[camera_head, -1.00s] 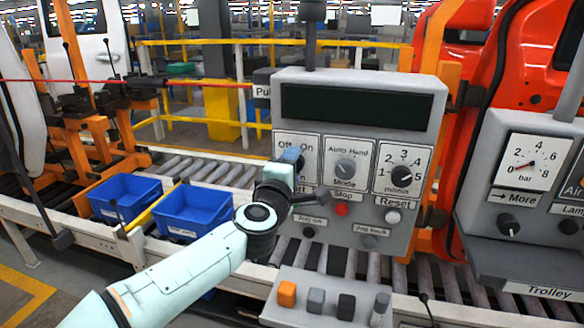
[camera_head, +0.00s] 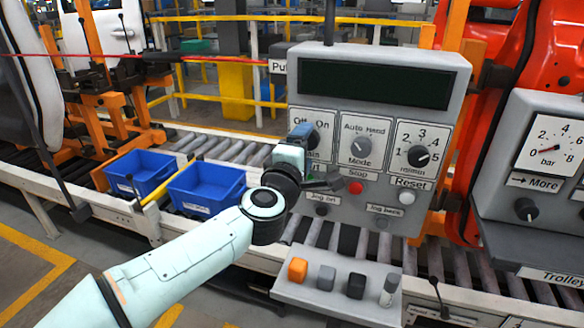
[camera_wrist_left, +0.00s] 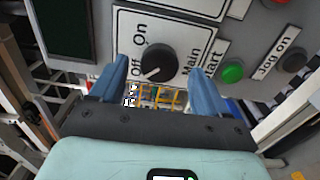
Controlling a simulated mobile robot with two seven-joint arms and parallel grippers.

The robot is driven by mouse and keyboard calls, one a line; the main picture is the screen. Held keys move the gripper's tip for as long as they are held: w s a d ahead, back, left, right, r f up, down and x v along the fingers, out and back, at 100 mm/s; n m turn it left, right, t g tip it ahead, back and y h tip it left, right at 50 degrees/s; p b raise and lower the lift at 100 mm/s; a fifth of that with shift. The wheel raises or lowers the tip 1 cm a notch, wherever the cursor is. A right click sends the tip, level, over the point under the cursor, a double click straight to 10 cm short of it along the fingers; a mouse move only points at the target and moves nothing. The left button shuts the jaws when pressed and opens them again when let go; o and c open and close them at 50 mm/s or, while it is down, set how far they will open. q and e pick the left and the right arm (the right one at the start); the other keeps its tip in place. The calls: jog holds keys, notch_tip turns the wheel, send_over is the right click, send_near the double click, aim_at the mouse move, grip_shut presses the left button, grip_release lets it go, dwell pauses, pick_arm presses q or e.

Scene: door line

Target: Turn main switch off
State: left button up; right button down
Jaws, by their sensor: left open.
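The main switch is a round black knob (camera_wrist_left: 158,63) on a white plate, clear in the left wrist view. It has the words Off and On on its left and Main on its right. A light mark on the knob points to the lower left, toward Off. My left gripper (camera_wrist_left: 160,68) is open, with one blue finger on each side of the knob; I cannot tell if they touch it. In the head view, my left gripper (camera_head: 301,134) is at the switch plate and hides most of the knob. My right gripper is not in view.
The grey control panel (camera_head: 450,75) also carries a Mode knob (camera_head: 361,147), a speed knob (camera_head: 419,156), a red Stop button (camera_head: 355,187) and a white Reset button (camera_head: 407,196). A green button (camera_wrist_left: 232,72) sits close to the right finger. Blue bins (camera_head: 205,188) stand left of the panel.

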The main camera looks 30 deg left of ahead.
pick_arm(q)
jog(key=v, duration=1)
jog(key=shift+s, duration=0.4)
